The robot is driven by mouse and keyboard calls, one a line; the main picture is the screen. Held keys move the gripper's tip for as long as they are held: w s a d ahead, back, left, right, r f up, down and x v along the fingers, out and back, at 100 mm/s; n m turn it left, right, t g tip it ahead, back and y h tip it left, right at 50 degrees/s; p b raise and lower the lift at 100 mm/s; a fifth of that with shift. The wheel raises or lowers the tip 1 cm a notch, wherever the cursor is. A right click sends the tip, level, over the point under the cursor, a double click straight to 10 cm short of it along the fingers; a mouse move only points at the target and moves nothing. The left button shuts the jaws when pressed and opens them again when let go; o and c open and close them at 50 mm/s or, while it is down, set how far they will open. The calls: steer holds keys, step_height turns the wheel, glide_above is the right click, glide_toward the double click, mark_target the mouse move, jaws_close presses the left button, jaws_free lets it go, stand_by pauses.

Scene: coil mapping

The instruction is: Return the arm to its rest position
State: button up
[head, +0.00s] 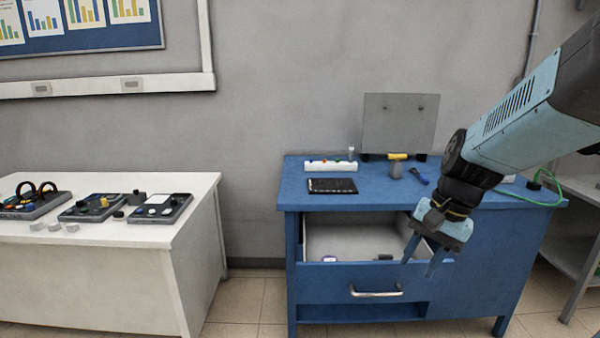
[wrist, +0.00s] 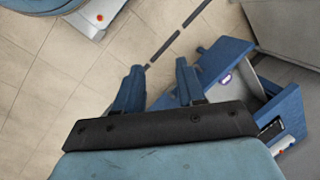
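My arm reaches in from the right of the head view. My gripper (head: 420,266) hangs in front of the blue workbench (head: 460,200), pointing down near its open drawer (head: 340,241). In the wrist view my gripper (wrist: 161,72) also shows spread fingers over the tiled floor, with the drawer (wrist: 270,85) to the right. A small round purple-white item and a dark item lie inside the drawer.
A white table (head: 110,260) with several dark trays stands on the left. On the workbench are a white strip (head: 330,166), a black tablet (head: 332,186) and a yellow-topped tool (head: 397,165). A grey shelf (head: 575,240) stands at right. Tiled floor is free between table and workbench.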

steer(key=s+r+n+t+h, duration=0.3)
steer(key=s+r+n+t, duration=0.2)
steer(key=r, duration=0.4)
steer(key=shift+s+d+n, duration=0.2)
steer(key=shift+d+n, duration=0.2)
steer(key=shift+n, duration=0.5)
steer(key=shift+s+r, duration=0.1)
